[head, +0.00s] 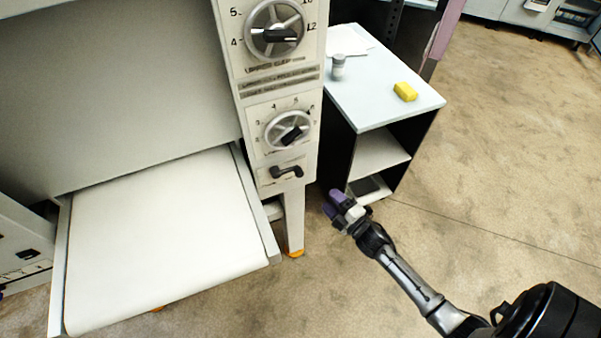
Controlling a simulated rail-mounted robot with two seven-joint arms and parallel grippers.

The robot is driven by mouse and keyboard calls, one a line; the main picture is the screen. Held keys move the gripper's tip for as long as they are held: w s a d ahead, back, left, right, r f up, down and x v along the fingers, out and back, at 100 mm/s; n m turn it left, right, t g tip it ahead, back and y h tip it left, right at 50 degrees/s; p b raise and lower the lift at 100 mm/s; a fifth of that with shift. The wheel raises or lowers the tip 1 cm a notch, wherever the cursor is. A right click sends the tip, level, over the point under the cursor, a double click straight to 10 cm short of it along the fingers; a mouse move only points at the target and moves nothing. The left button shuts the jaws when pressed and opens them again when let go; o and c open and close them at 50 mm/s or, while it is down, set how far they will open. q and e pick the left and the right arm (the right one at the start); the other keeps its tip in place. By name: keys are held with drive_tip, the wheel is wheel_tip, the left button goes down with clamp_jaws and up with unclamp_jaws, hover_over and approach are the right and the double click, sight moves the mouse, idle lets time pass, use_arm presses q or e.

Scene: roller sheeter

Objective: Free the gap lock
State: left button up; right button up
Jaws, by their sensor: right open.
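The roller sheeter (268,92) stands at the left with its front panel facing me. A small black handle (286,171), which looks like the gap lock, sits low on that panel under two dials. The lower dial (289,131) has a black pointer tilted up to the right. My right gripper (335,203) is open, to the right of and below the handle, apart from the panel. I see nothing between its fingers. My left gripper is not in view.
The sheeter's white infeed table (155,240) juts out at the left. A cart (385,95) with open shelves stands right of the panel, close behind my gripper. It bears a yellow block (405,92) and a grey shaker (338,66). The floor at the right is clear.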

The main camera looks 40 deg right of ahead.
sight(302, 175)
drive_tip(key=shift+n+y, duration=0.3)
drive_tip(key=shift+n, duration=0.4)
drive_tip(key=w, duration=0.4)
drive_tip(key=w+a+r, duration=0.1)
drive_tip(key=w, duration=0.4)
drive_tip(key=w+r, duration=0.1)
drive_tip(key=w, duration=0.3)
drive_tip(key=shift+w+a, duration=0.25)
drive_tip(key=shift+w, duration=0.1)
drive_tip(key=shift+c, duration=0.3)
drive_tip(key=shift+t, duration=0.3)
clamp_jaws()
